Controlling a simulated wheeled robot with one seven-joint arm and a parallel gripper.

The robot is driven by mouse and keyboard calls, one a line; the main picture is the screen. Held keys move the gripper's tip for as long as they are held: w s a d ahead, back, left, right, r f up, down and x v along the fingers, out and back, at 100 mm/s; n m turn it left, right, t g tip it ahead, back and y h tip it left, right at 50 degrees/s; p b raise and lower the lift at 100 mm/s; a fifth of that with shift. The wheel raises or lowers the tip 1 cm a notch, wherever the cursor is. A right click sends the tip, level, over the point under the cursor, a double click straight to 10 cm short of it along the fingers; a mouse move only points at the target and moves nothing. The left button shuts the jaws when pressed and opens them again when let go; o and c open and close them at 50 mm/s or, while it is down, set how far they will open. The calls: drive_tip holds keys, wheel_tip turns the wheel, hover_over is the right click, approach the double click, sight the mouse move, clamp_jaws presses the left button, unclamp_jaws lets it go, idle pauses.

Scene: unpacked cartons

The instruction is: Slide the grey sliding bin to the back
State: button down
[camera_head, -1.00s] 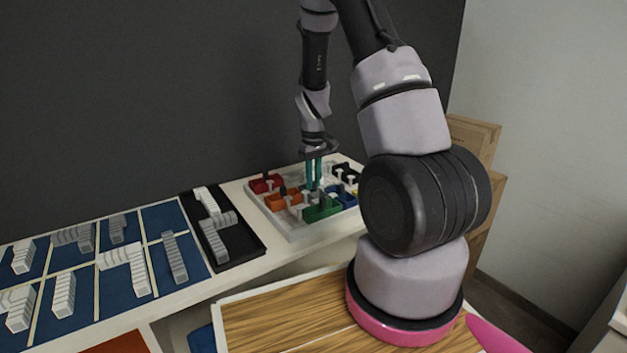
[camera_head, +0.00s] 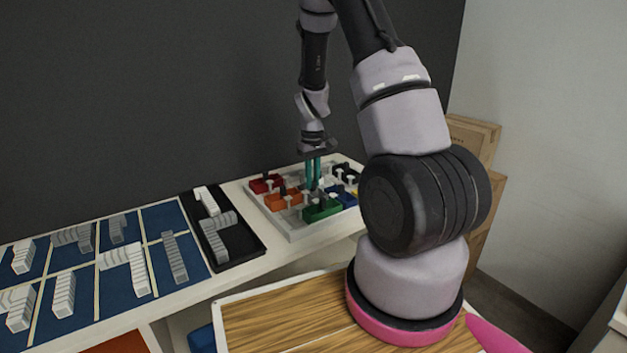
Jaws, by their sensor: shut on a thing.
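The sliding bins stand in a light grey tray (camera_head: 292,236) on the white counter. Among the coloured bins, a pale grey bin (camera_head: 309,195) shows in small part near the middle, behind the green bin (camera_head: 322,211) and right of the orange bin (camera_head: 283,203). My gripper (camera_head: 313,186) points down with its teal fingers close together. It is shut on what looks like the grey bin's handle. The fingers and neighbouring bins hide most of this bin, so its full outline cannot be told.
A red bin (camera_head: 266,185) sits at the tray's left, a blue bin (camera_head: 347,197) at the right and a black bin (camera_head: 347,172) at the back right. A black tray (camera_head: 245,250) with grey pieces stands left. The dark wall (camera_head: 150,90) rises behind.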

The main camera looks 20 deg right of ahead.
drive_tip(key=w, duration=0.3)
drive_tip(key=w+a, duration=0.1)
drive_tip(key=w, duration=0.3)
drive_tip(key=w+a, duration=0.1)
drive_tip(key=w, duration=0.3)
drive_tip(key=shift+w+a, duration=0.1)
drive_tip(key=shift+w, duration=0.1)
drive_tip(key=shift+w+r, duration=0.1)
drive_tip(key=shift+w, duration=0.1)
drive_tip(key=c, duration=0.8)
unclamp_jaws()
drive_tip(key=shift+w, duration=0.1)
wheel_tip(320, 180, up, 11)
